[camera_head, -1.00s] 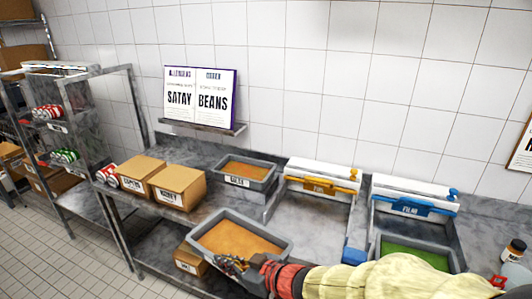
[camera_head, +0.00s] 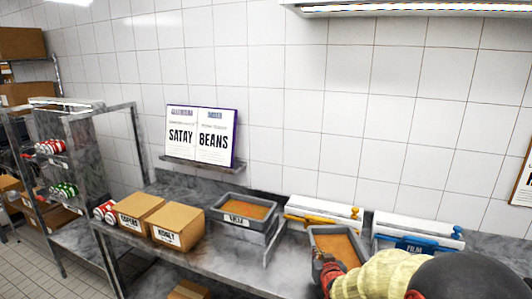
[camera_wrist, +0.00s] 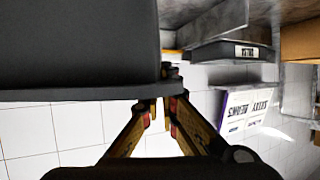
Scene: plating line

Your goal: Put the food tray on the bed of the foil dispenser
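The food tray (camera_head: 335,228) is grey with orange-brown food in it. My gripper (camera_head: 320,259) is shut on its near left rim. In the wrist view the tray's dark wall (camera_wrist: 80,50) fills the upper left, and the fingertips (camera_wrist: 160,100) meet at its edge. The foil dispenser (camera_head: 322,207) is a white box with yellow parts against the wall. The held tray is in front of it, hiding part of its bed and front; I cannot tell whether the tray touches the bed.
The blue film dispenser (camera_head: 418,226) stands close on the right, partly hidden by my arm. Another filled grey tray (camera_head: 222,210) stands left of the foil dispenser. Two cardboard boxes (camera_head: 178,226) and cans (camera_head: 104,210) are farther left. The counter front (camera_head: 222,258) is clear.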

